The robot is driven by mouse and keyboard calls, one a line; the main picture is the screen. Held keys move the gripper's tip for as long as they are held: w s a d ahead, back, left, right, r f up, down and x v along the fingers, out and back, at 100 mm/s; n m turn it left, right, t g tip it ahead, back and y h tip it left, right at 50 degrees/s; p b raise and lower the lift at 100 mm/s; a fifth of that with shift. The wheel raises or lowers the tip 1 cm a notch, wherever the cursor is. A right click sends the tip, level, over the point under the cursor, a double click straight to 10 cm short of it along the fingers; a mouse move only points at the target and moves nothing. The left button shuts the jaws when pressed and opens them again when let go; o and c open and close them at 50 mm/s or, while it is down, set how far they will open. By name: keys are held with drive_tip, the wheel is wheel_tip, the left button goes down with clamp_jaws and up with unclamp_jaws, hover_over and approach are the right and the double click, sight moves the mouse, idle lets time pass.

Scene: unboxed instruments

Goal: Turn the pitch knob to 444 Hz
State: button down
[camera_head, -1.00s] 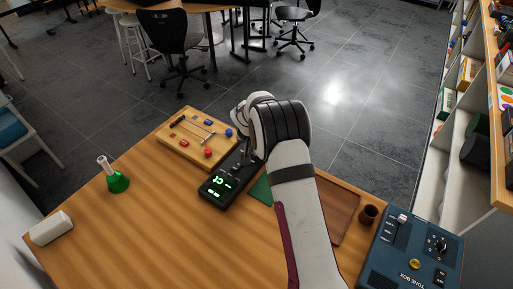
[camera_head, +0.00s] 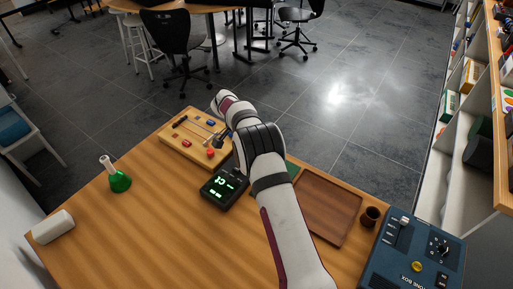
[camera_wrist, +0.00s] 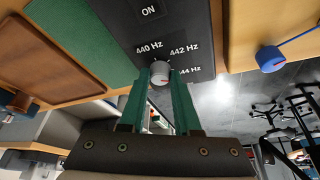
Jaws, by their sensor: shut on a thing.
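The black tuner box (camera_head: 224,188) with a lit green display stands on the table in the head view. In the wrist view its panel (camera_wrist: 176,22) shows the labels ON, 440 Hz, 442 Hz and 444 Hz. The grey pitch knob (camera_wrist: 159,72) sits below these labels, with a small red mark low on its right side. Its exact setting is hard to read. My gripper (camera_wrist: 160,84) has its green fingers on both sides of the knob, shut on it. In the head view my arm hides the knob.
A wooden board (camera_head: 190,155) with small coloured parts lies left of the tuner. A blue knob (camera_wrist: 271,59) shows close by in the wrist view. A brown tray (camera_head: 325,208), small brown cup (camera_head: 370,216) and blue tone box (camera_head: 410,250) stand right. A green flask (camera_head: 119,181) stands left.

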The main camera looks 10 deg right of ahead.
drive_tip(key=shift+a+f+m, duration=0.1)
drive_tip(key=shift+m, duration=0.3)
drive_tip(key=c, duration=0.6)
unclamp_jaws()
drive_tip(key=v, duration=1.6)
drive_tip(key=shift+w, duration=0.25)
